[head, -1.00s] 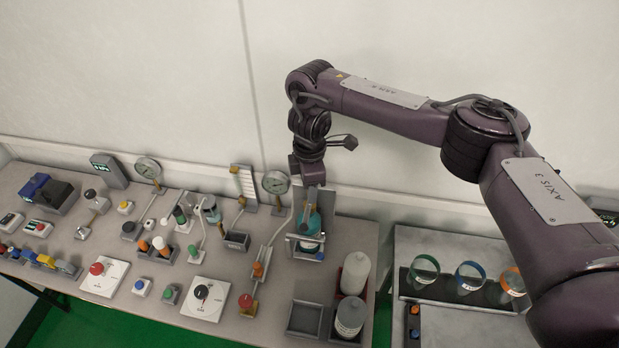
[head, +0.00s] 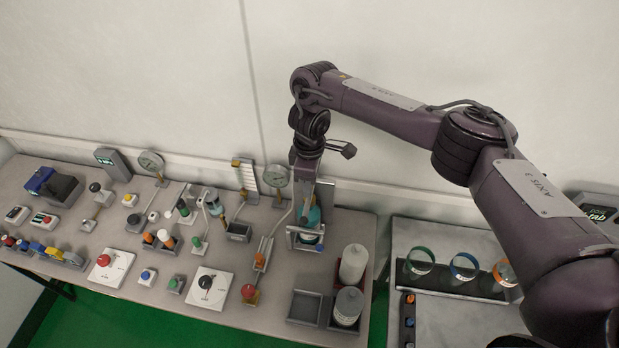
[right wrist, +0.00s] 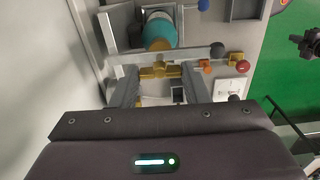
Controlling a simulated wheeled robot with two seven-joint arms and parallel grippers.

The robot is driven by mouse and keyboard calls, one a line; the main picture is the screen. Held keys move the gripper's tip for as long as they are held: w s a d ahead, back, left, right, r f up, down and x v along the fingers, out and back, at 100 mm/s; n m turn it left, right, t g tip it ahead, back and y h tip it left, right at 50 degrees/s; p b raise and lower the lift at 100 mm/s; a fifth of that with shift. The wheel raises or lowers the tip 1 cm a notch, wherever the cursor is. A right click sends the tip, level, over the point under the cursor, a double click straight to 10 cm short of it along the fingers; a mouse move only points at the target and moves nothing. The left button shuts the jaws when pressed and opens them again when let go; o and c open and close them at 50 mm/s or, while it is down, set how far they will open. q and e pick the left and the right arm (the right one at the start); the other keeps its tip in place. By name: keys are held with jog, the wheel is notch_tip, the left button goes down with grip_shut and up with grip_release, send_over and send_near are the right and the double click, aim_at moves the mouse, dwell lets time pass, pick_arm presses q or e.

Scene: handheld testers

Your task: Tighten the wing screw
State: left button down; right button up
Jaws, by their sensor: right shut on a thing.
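The brass-yellow wing screw (right wrist: 160,71) shows in the right wrist view, between my fingertips, beside a grey bar. My right gripper (right wrist: 159,78) is shut on it, one finger at each side. In the head view the right gripper (head: 303,200) points down at the grey holder near the back right of the bench. It hides the screw there. A teal round-bodied vessel (right wrist: 160,32) sits in the holder, close beyond the screw. It also shows partly behind the gripper in the head view (head: 312,217). My left gripper is not in view.
Knobs, switches and valves crowd the bench to the left. A side table (head: 455,315) carries coloured rings.

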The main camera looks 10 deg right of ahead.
jog(key=o, duration=1)
jog(key=shift+r, duration=0.1)
notch_tip(320, 180, up, 8)
jog(key=shift+f+p, duration=0.2)
jog(key=shift+p, duration=0.3)
jog(key=shift+s+f, duration=0.1)
jog(key=shift+s, duration=0.05)
